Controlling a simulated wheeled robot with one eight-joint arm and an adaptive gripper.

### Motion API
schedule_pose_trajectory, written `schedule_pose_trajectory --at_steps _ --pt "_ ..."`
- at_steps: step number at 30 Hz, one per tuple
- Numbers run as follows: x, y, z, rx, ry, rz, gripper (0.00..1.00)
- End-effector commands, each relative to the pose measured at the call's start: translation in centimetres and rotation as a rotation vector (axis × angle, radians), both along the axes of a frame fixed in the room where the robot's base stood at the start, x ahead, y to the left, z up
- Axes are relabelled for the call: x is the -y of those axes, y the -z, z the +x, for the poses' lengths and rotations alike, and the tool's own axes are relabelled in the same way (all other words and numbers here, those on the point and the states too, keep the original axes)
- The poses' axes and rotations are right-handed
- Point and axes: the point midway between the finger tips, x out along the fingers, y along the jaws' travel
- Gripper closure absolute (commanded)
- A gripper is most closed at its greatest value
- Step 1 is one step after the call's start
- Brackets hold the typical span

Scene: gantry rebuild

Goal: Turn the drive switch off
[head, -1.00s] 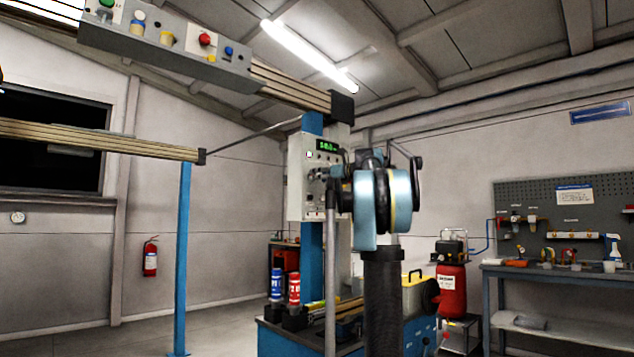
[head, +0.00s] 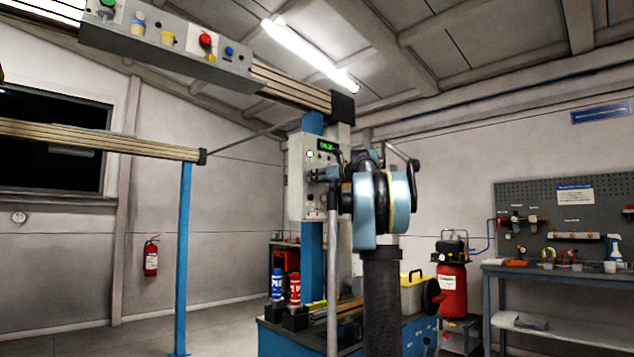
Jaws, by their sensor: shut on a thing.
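A pale grey control box (head: 297,190) is mounted on the blue upright of the gantry. It carries a small green-lit display (head: 327,145) and a round white light or button (head: 310,155). My gripper (head: 318,174) reaches the front of this box from the right, below the display. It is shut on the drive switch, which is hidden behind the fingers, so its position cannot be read. My blue and black arm covers the box's right side. The display text is too small to read surely.
An overhead beam panel (head: 165,50) has green, yellow, red and blue buttons. Blue and red bottles (head: 294,290) stand on the blue machine base below the box. A red compressor (head: 452,290) and a workbench (head: 560,270) stand to the right. The floor at left is clear.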

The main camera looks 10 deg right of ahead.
Motion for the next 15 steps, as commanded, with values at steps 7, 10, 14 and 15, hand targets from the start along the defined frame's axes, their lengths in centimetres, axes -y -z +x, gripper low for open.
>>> schedule_pose_trajectory --at_steps 7,10,14,15 --pt "0.18 -0.06 0.12 0.036 0.007 -0.047 0.91" --pt "0.17 -0.06 0.14 0.068 0.007 -0.092 0.91" --pt "0.15 -0.07 0.15 0.126 0.007 -0.171 0.91" --pt "0.15 -0.07 0.15 0.146 0.008 -0.199 0.91"
